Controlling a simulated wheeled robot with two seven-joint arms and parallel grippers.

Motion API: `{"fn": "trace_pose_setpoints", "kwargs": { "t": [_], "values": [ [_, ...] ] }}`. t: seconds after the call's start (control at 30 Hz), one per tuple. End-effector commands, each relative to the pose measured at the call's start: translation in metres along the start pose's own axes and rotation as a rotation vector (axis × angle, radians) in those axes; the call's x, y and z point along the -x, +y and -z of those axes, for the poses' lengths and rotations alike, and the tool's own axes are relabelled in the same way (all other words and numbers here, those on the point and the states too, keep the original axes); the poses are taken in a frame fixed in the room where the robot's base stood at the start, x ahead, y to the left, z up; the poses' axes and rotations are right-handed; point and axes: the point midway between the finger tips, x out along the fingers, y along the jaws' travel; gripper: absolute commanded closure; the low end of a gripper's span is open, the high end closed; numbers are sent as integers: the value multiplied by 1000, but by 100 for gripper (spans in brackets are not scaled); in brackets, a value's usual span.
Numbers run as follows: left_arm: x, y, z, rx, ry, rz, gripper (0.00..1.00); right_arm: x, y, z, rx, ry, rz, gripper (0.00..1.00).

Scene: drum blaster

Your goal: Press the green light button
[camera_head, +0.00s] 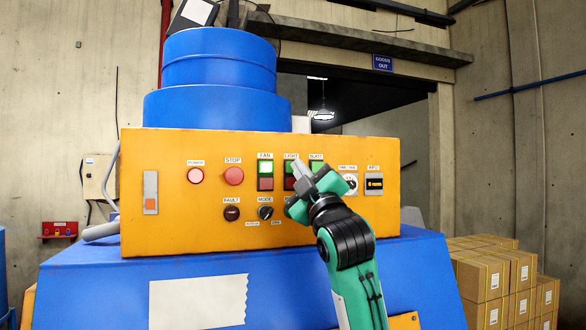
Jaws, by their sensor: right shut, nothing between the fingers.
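The light button (289,168) is a green upper half over a red lower half, set under the label LIGHT on the orange control panel (160,225). My right gripper (297,166) is shut and empty, with its fingertips pointing up in front of the light switch. It covers part of the green half and the red half below. I cannot tell whether the fingertips touch the button. My left gripper is not in view.
The fan switch (265,168) is just left of the light switch, and the blast switch (316,166) just right, partly hidden. A red stop button (234,176) and mode knob (265,212) are on the panel. Cardboard boxes (485,278) stand at the right.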

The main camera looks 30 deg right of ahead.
Motion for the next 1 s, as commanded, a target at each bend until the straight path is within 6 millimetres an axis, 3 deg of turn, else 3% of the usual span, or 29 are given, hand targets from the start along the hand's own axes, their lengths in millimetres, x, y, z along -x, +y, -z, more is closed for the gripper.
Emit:
{"fn": "trace_pose_setpoints", "kwargs": {
  "t": [1.0],
  "values": [
    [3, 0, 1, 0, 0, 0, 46, -10, -5, -5, 0, -1, 1, 100]
  ]
}}
